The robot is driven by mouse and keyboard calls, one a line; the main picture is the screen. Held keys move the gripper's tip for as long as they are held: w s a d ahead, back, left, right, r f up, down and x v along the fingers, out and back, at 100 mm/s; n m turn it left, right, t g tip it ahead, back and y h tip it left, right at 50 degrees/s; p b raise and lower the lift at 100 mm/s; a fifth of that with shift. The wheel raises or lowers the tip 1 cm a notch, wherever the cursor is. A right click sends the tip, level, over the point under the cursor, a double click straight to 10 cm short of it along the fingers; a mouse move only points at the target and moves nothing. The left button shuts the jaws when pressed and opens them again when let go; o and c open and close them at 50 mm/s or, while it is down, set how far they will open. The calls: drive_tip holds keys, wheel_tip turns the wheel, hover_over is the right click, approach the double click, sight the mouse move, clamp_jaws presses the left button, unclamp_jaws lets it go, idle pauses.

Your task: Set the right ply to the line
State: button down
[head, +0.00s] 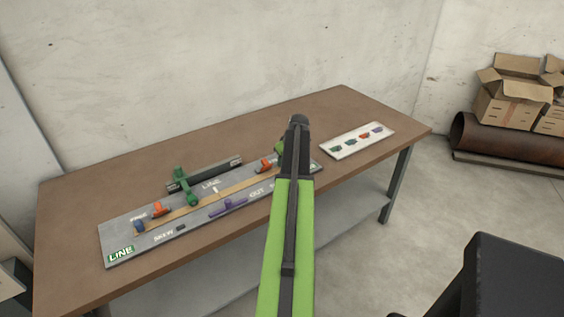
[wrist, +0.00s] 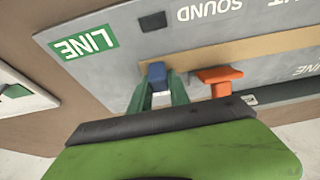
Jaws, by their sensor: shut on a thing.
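My gripper (wrist: 160,92) is shut on a blue knob (wrist: 157,72) at one end of a tan strip (wrist: 220,50) on the grey board (wrist: 120,45). An orange handle (wrist: 219,78) stands beside the held knob, apart from the fingers. A green LINE sign (wrist: 84,44) and the word SOUND show on the board in the wrist view. In the head view my arm covers the board's right end and the held knob. There, the tan strip (head: 180,210) runs along the grey board (head: 115,240) past a pale mark (head: 215,191) near its middle. I cannot tell which piece is the right ply.
A green lever (head: 187,190) crosses the strip, before a dark bar (head: 220,168). Another blue knob (head: 139,226), orange handles (head: 158,209) (head: 265,165) and a purple handle (head: 228,207) stand on the board. A white card (head: 340,149) with several coloured pieces lies at right on the brown table (head: 80,200).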

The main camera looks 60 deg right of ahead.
drive_tip(key=c, duration=1.3)
unclamp_jaws()
drive_tip(key=shift+w+a, duration=0.45)
drive_tip(key=shift+a, duration=0.05)
drive_tip(key=shift+o, duration=0.3)
drive_tip(key=shift+s+d, duration=0.2)
drive_tip(key=shift+s+r, duration=0.1)
drive_tip(key=p+v, duration=1.6)
drive_tip(key=v, duration=0.1)
drive_tip(key=shift+r, duration=0.15)
drive_tip(key=shift+d, duration=0.1)
